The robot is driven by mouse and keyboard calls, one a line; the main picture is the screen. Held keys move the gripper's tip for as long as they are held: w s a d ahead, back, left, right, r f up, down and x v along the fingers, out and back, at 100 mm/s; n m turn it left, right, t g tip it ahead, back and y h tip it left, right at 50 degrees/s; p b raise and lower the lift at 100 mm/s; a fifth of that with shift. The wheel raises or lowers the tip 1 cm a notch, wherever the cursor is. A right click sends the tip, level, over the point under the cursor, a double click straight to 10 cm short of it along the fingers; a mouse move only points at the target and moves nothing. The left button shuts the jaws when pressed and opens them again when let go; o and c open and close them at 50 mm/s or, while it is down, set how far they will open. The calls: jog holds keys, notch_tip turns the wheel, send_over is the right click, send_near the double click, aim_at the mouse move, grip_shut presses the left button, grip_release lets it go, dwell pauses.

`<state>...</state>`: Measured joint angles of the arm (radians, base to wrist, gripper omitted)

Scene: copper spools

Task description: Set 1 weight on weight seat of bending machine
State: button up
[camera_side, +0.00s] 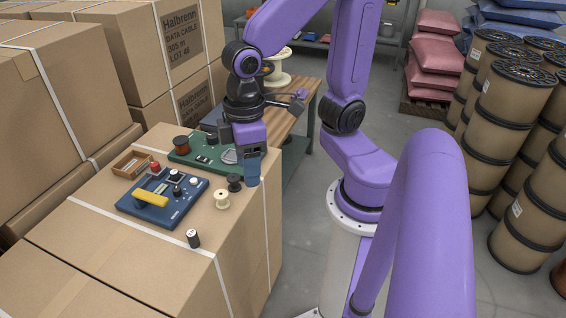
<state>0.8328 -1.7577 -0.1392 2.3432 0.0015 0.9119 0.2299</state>
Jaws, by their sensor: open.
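A blue machine (178,212) with a yellow bar (151,198) and small black and white parts lies on the carton top; it looks like the bending machine. I cannot make out which part is its weight seat. A small dark cylinder with a pale top (193,238) stands alone near the carton's front; it may be a weight. My gripper (253,178) points down at the carton's right edge, right of the machine, beside a black spool (234,183). It is open, with no object visible in it; its fingers overlap in this view.
A cream spool (222,200) stands right of the machine. A small wooden tray (131,164) and a red-topped piece (155,167) are behind it. A green board (205,167) with a copper spool (181,145) lies further back. The carton's front left is clear.

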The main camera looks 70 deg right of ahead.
jog(key=s+d+n, duration=0.2)
jog(key=s+n, duration=0.2)
jog(key=s, duration=0.2)
jog(key=shift+d+f+n, duration=0.25)
jog(key=shift+d+n, duration=0.05)
jog(key=shift+o, duration=0.3)
dwell(1.5)
